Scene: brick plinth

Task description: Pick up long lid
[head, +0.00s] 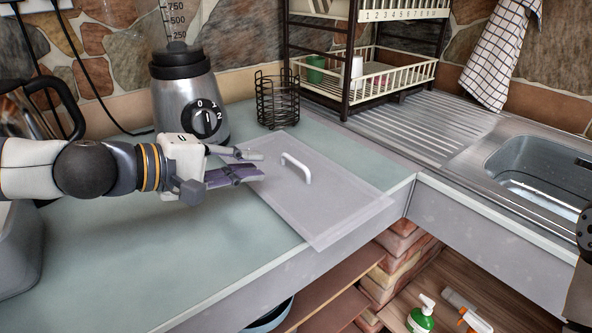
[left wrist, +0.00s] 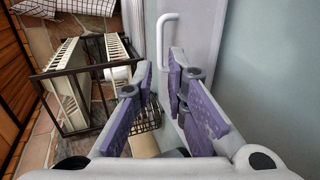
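The long lid (head: 330,205) is a flat, pale translucent rectangle with a white arched handle (head: 297,167). It lies on the counter near the front edge, its near corner reaching that edge. My left gripper (head: 262,165) is open and empty at the lid's left side, a short way left of the handle. My right gripper is not in view; only a dark arm part shows at the head view's right edge.
A blender (head: 185,95) and a black wire basket (head: 278,100) stand behind my left gripper. A dish rack (head: 390,75) stands at the back, with a steel sink (head: 545,170) to the right. The counter's left front (head: 150,265) is clear.

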